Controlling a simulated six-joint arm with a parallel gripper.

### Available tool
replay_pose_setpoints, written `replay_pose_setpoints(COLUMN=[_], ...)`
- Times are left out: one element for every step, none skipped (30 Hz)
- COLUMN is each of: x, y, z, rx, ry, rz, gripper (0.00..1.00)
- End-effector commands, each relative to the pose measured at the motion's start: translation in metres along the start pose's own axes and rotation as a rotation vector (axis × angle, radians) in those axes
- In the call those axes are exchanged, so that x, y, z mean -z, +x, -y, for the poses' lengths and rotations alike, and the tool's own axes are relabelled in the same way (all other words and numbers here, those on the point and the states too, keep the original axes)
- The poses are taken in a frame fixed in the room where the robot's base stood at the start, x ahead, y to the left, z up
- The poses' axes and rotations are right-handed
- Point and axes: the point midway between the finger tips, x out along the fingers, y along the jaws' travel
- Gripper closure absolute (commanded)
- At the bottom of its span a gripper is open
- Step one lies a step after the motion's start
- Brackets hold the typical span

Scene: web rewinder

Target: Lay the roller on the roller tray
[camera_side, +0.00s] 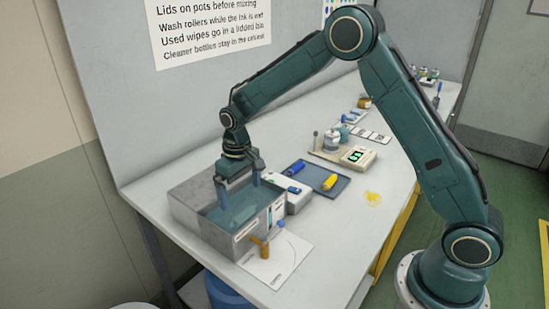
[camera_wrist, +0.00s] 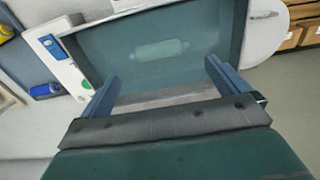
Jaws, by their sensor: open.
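A grey open bath (camera_side: 190,197) with teal liquid stands at the near end of the bench; it fills the upper middle of the wrist view (camera_wrist: 235,30). A pale, rounded, roller-like shape (camera_wrist: 160,50) shows faintly inside it, apparently under the liquid. My gripper (camera_side: 238,190) points down over the bath. In the wrist view my gripper (camera_wrist: 160,72) is open, with nothing between its fingers, and the pale shape lies beyond the fingertips. A dark blue tray (camera_side: 305,188) lies behind the bath, holding a yellow roller (camera_side: 330,182) and a blue roller (camera_side: 296,168).
A white box (camera_side: 298,199) with blue and green buttons (camera_wrist: 87,84) stands between bath and tray. A yellow patch (camera_side: 373,198) marks the bench.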

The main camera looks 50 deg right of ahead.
Motion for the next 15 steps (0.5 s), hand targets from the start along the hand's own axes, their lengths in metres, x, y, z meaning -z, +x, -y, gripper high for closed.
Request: replay_pose_setpoints(x=[-0.001,-0.001,-0.001,0.000,0.000,0.000,0.000,0.000,0.000,0.000,0.000,0.000,0.000,-0.001,-0.001], y=[0.006,0.009,0.012,0.013,0.014,0.015,0.016,0.016,0.016,0.016,0.016,0.017,0.018,0.019,0.021], z=[0.000,0.000,0.000,0.000,0.000,0.000,0.000,0.000,0.000,0.000,0.000,0.000,0.000,0.000,0.000], rx=[0.000,0.000,0.000,0.000,0.000,0.000,0.000,0.000,0.000,0.000,0.000,0.000,0.000,0.000,0.000], ry=[0.000,0.000,0.000,0.000,0.000,0.000,0.000,0.000,0.000,0.000,0.000,0.000,0.000,0.000,0.000], rz=[0.004,0.003,0.002,0.001,0.000,0.000,0.000,0.000,0.000,0.000,0.000,0.000,0.001,0.001,0.002], gripper=[0.00,0.00,0.00,0.00,0.00,0.00,0.00,0.00,0.00,0.00,0.00,0.00,0.00,0.00,0.00])
